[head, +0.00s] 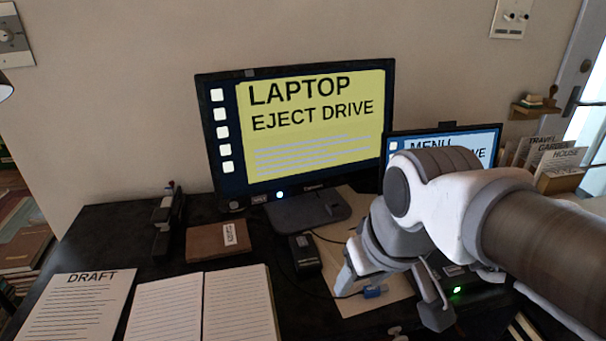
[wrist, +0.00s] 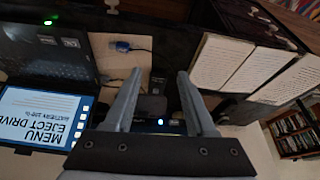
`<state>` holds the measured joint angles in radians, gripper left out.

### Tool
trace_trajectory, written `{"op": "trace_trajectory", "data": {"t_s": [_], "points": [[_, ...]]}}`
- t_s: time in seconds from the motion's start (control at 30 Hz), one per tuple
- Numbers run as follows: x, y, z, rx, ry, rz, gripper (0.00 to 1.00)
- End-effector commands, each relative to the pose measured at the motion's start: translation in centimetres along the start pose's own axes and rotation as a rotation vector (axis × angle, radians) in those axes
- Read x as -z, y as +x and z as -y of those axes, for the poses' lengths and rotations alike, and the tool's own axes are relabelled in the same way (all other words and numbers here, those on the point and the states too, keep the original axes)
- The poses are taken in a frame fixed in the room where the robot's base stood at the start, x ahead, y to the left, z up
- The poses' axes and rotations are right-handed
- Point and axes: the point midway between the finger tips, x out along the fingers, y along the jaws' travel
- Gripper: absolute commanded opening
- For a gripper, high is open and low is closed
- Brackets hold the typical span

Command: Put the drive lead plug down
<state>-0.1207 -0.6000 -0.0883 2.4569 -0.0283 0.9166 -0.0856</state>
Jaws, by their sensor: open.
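The drive lead plug is a small blue plug (head: 373,291) lying on a beige sheet (head: 384,304) on the dark desk. In the wrist view the plug (wrist: 122,46) lies beyond the left fingertip, outside the gap between the fingers. My gripper (head: 390,306) is open and empty above the sheet, its fingers spread wide in the wrist view (wrist: 159,74). A thin dark lead runs over the desk by a small black drive box (head: 305,256). Whether the lead joins the box is unclear.
A monitor (head: 300,135) reading "LAPTOP EJECT DRIVE" stands behind. A laptop (wrist: 45,60) with a green light is close beside my gripper. An open notebook (head: 205,305), a draft sheet (head: 75,305) and a brown wallet-like item (head: 218,241) lie to the left.

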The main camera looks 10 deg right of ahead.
Motion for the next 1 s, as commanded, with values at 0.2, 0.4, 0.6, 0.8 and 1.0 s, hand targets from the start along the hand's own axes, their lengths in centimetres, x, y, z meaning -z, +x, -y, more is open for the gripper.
{"op": "trace_trajectory", "data": {"t_s": [0.2, 0.4, 0.6, 0.8, 1.0], "points": [[-0.7, -2.1, -0.3, -0.044, 0.112, -0.111, 0.56], [-0.8, -2.3, -0.2, -0.050, 0.130, -0.125, 0.56], [-0.8, -2.4, -0.2, -0.050, 0.128, -0.124, 0.56], [-0.1, -4.1, -0.3, -0.050, 0.127, -0.124, 0.56], [1.5, -8.3, -0.3, -0.049, 0.127, -0.124, 0.56]]}}
